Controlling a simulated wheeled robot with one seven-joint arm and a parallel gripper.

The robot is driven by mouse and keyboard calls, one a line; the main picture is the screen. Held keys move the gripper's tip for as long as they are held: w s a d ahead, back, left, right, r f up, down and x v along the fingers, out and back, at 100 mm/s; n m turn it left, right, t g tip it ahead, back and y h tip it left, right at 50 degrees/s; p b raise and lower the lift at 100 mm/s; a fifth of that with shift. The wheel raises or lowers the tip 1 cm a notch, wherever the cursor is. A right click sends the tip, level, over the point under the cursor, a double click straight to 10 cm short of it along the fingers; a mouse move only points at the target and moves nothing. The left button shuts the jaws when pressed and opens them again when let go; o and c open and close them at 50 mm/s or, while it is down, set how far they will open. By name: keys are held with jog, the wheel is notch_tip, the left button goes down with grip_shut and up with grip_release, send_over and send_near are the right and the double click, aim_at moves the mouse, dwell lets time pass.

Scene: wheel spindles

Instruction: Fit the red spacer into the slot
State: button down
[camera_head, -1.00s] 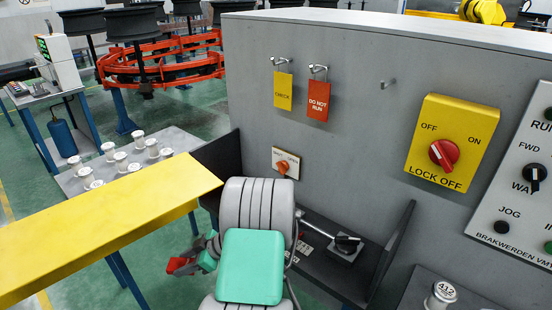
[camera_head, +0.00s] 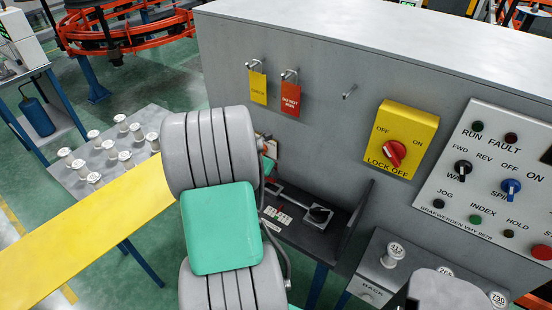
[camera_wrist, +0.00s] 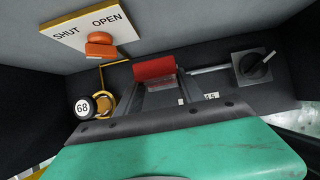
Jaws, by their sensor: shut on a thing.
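In the wrist view my gripper (camera_wrist: 160,88) is shut on the red spacer (camera_wrist: 154,68), a small red block held at the fingertips. The spacer is over the dark bay, below the orange SHUT/OPEN handle (camera_wrist: 100,46) in that picture. In the head view my arm hides most of the gripper, and only bits of red and teal show beside the arm. I cannot make out the slot, nor tell whether the spacer touches anything.
A block with a black knob (camera_wrist: 252,66) and a metal rod stand right of the spacer. A disc marked 68 (camera_wrist: 83,107) and a yellow ring are left. Dark side walls bound the bay. A yellow beam (camera_head: 85,227) and a table of spools (camera_head: 62,170) lie left.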

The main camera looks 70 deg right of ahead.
aim_at(268, 180)
jog(key=shift+d+r, duration=0.55)
jog(key=shift+d, duration=0.25)
jog(key=shift+a+r, duration=0.1)
jog(key=shift+r+p, duration=0.15)
jog(key=shift+p, duration=0.35)
notch_tip(268, 180, down, 5)
jog(key=b, duration=0.3)
jog(key=shift+a+f, duration=0.15)
jog(key=shift+f, duration=0.35)
jog(key=shift+p, duration=0.45)
jog(key=shift+f+b, duration=1.15)
jog(key=shift+f, duration=0.7)
